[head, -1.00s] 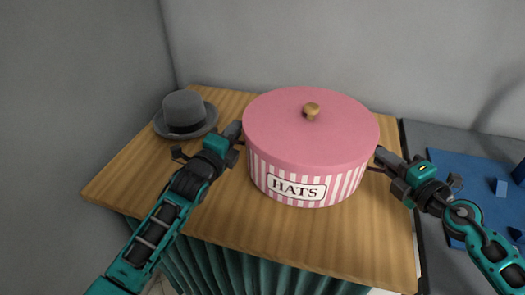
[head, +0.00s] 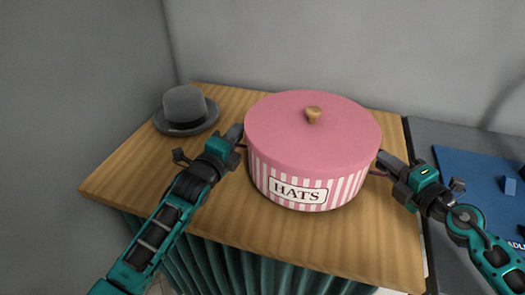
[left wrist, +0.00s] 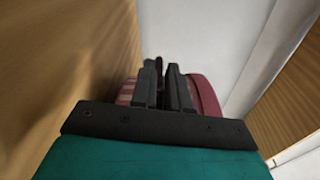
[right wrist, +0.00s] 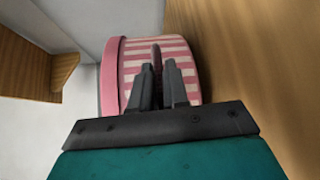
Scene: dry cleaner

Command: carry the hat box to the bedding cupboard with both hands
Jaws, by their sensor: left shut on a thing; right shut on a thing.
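The hat box (head: 312,145) is round and pink, with striped sides, a wooden lid knob and a "HATS" label. It is upright at the wooden table top; I cannot tell whether its base touches the wood. My left gripper (head: 240,140) is shut on the handle at the box's left side. My right gripper (head: 378,165) is shut on the handle at its right side. The left wrist view shows the fingers (left wrist: 166,85) closed against the box. The right wrist view shows the fingers (right wrist: 158,80) closed around a dark pink handle (right wrist: 155,53). No bedding cupboard is identifiable.
A grey hat (head: 186,108) sits on the table's (head: 130,175) back left. A green curtain (head: 230,270) hangs below the table's front edge. Grey walls close off the back and left. A dark surface with a blue mat (head: 475,175) adjoins on the right.

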